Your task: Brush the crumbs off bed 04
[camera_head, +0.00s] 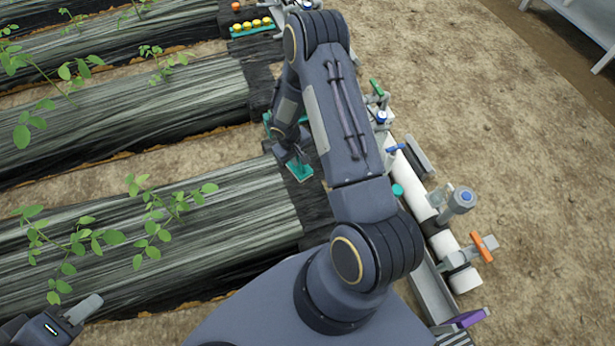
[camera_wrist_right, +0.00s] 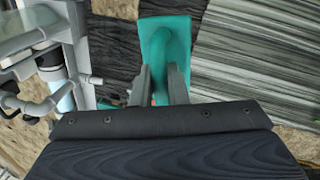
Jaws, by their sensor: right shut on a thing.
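A teal brush (camera_head: 300,171) is in my right gripper (camera_head: 293,157), low over the dark end strip of the nearest bed. In the right wrist view, the gripper's two fingers (camera_wrist_right: 162,82) are shut on the handle of the teal brush (camera_wrist_right: 165,35). The nearest bed (camera_head: 240,225) is covered in shiny grey-black film with leafy plants. I see no readable bed number and cannot make out crumbs. Whether the brush touches the bed is unclear. My left gripper (camera_head: 78,312) is at the lower left edge, partly cut off, with nothing visibly held.
More film-covered beds (camera_head: 140,100) lie behind. A teal tray of yellow round items (camera_head: 252,28) sits at the far end. White pipe (camera_head: 410,190) with valves, one with an orange handle (camera_head: 482,246), runs right of my arm. Bare soil (camera_head: 520,160) lies beyond.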

